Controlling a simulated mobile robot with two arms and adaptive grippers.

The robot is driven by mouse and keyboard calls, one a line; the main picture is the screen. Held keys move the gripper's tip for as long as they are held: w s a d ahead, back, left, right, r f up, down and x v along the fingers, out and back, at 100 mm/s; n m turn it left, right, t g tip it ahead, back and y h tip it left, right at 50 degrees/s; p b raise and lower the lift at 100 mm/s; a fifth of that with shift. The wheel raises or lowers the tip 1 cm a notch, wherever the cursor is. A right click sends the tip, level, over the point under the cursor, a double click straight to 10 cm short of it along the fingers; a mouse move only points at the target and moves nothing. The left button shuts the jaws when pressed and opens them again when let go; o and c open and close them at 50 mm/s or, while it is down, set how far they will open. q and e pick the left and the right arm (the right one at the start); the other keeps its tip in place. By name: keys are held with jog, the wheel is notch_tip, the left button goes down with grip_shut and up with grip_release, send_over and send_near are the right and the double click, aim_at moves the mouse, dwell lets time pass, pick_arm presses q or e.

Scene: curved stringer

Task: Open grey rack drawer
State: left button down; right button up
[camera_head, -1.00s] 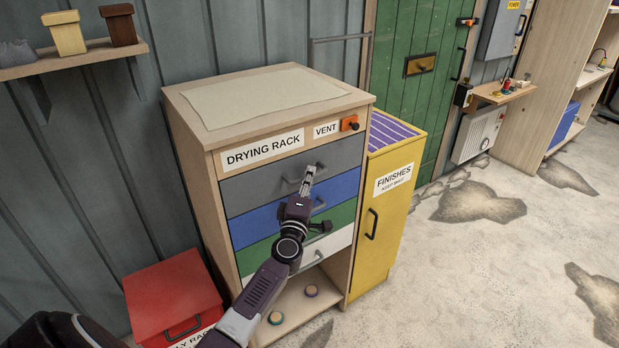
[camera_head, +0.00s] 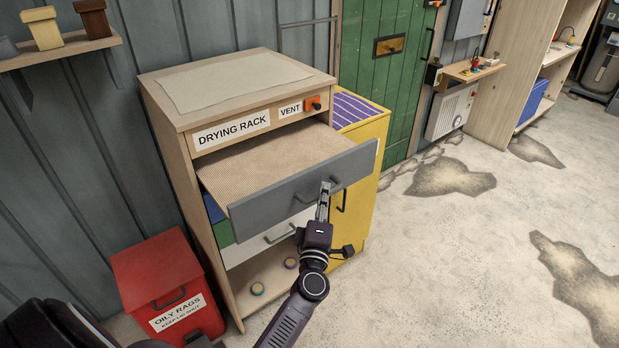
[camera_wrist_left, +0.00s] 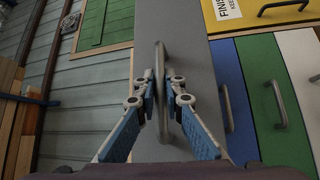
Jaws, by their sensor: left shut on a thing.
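The grey drawer (camera_head: 300,186) of the drying rack (camera_head: 180,170) stands pulled well out, with its mesh-like bottom (camera_head: 262,165) in sight and nothing on it. Its dark handle (camera_head: 306,197) is on the grey front. My left gripper (camera_head: 323,192) is shut on this handle. In the left wrist view the two fingers (camera_wrist_left: 168,100) close around the handle bar (camera_wrist_left: 162,75) on the grey front (camera_wrist_left: 186,40). My right gripper is not in view.
Blue, green and white drawers (camera_head: 262,244) below are shut. A yellow finishes cabinet (camera_head: 362,190) stands right of the rack. A red oily rags bin (camera_head: 160,285) stands left. The floor (camera_head: 450,270) at right is free.

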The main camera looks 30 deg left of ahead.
pick_arm(q)
jog(key=d, duration=0.1)
jog(key=s+d, duration=0.1)
jog(key=d, duration=0.1)
jog(key=shift+s+f, duration=0.15)
jog(key=shift+s+d, duration=0.25)
jog(key=shift+d, duration=0.35)
jog(key=shift+s+d, duration=0.25)
jog(key=shift+d, duration=0.35)
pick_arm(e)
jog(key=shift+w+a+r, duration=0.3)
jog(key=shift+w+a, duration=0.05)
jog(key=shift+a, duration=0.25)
pick_arm(q)
jog(key=c, duration=2)
grip_release()
jog(key=v, duration=1.2)
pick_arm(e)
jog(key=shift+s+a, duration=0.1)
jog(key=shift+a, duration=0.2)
